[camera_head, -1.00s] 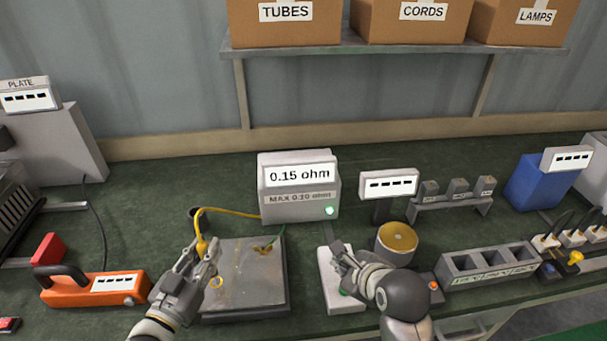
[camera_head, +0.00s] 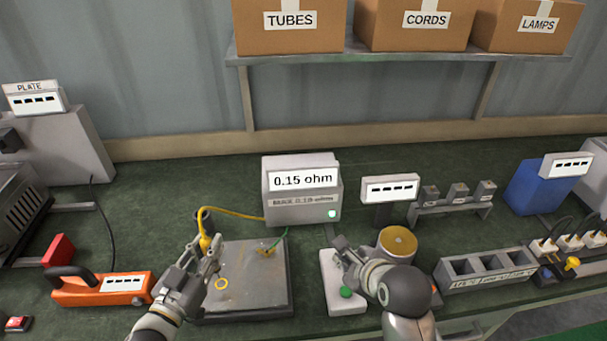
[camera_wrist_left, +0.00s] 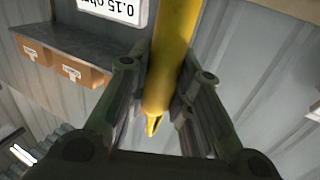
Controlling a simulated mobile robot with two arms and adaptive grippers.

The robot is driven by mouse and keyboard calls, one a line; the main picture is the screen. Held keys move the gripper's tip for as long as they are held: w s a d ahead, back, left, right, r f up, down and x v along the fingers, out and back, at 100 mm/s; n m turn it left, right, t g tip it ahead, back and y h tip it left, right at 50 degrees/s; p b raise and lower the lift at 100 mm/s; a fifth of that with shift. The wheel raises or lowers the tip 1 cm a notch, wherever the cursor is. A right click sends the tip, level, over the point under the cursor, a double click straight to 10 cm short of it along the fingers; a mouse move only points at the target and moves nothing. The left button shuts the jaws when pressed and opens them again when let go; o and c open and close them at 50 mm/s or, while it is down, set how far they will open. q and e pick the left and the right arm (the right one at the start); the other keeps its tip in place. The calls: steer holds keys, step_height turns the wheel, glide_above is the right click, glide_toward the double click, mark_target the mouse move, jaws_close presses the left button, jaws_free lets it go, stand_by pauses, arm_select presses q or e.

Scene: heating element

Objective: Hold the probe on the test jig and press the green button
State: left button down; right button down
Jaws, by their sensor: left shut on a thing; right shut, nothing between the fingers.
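My left gripper (camera_head: 208,266) is shut on the yellow probe (camera_head: 205,242), above the left part of the grey test jig (camera_head: 250,306). In the left wrist view the probe (camera_wrist_left: 172,70) stands between the two fingers. Whether its tip touches the jig is hidden. A yellow ring mark (camera_head: 222,284) shows on the plate beside the gripper. My right gripper (camera_head: 342,250) is shut and empty over the white button box (camera_head: 328,266). The green button (camera_head: 345,292) is uncovered, beside my right wrist.
An orange tool (camera_head: 85,290) lies left of the jig. A brass-topped round part (camera_head: 399,241) stands right of the button box, near my right arm. A grey compartment tray (camera_head: 487,271) is further right. The bench behind the meter is clear.

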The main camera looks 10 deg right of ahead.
mark_target(205, 239)
arm_select(q)
steer(key=shift+r+p, duration=1.85)
steer(key=shift+r, duration=0.3)
steer(key=shift+f, duration=0.1)
